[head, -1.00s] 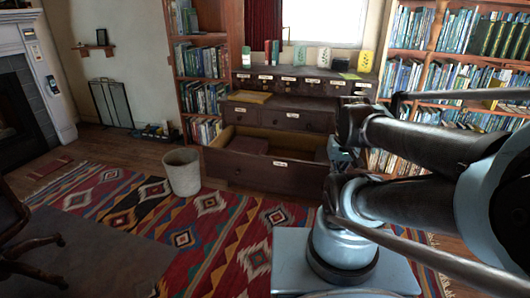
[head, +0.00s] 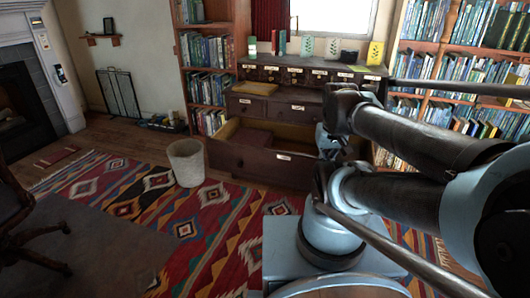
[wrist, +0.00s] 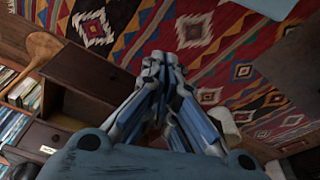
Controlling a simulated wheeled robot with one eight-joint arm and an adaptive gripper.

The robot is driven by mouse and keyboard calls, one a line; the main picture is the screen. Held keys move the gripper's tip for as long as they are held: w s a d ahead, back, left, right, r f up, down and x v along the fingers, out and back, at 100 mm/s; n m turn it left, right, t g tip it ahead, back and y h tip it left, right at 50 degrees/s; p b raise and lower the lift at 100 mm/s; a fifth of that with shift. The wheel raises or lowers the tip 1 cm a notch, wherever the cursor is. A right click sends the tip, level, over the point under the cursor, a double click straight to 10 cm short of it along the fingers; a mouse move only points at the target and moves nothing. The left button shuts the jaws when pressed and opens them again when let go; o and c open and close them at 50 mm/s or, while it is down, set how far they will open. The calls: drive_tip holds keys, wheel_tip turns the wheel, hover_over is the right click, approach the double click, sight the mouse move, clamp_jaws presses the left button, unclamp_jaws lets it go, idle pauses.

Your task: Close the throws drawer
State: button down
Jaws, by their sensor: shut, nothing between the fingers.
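In the head view a dark wooden chest has its wide bottom drawer (head: 250,162) pulled well out, with the inside showing. I take this as the throws drawer, but its pale label (head: 283,157) is too small to read. A dark brown folded or boxy thing (head: 252,138) lies inside it. My arm hides the drawer's right end. My gripper (wrist: 160,65) is shut and empty in the middle of the wrist view, pointing over the rug. In the head view my gripper is largely hidden by my arm near the drawer's right end.
Closed smaller drawers (head: 300,108) sit above. Bookshelves (head: 205,70) flank the chest. A dark chair (head: 25,225) is at the left edge. Rug in front of the drawer is clear.

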sight(265, 150)
drive_tip(key=w+a+r+n, duration=0.1)
drive_tip(key=w+a+n, duration=0.3)
drive_tip(key=w+n, duration=0.5)
drive_tip(key=w+a+r+n, duration=0.1)
drive_tip(key=w+a+n, duration=0.2)
drive_tip(key=w+n, duration=0.6)
drive_tip(key=w+a+f+n, duration=1.2)
drive_tip(key=w+a+n, duration=0.15)
drive_tip(key=w, duration=0.35)
drive_tip(key=shift+h, duration=0.4)
drive_tip(key=shift+w+d+f, duration=0.2)
drive_tip(key=shift+w+f, duration=0.8)
drive_tip(key=shift+f, duration=0.75)
drive_tip(key=shift+w+d+f, duration=0.25)
drive_tip(key=shift+w+f, duration=0.75)
drive_tip(key=shift+f, duration=0.75)
drive_tip(key=shift+w+d+f, duration=0.2)
drive_tip(key=shift+w+f, duration=0.8)
drive_tip(key=shift+f, duration=0.75)
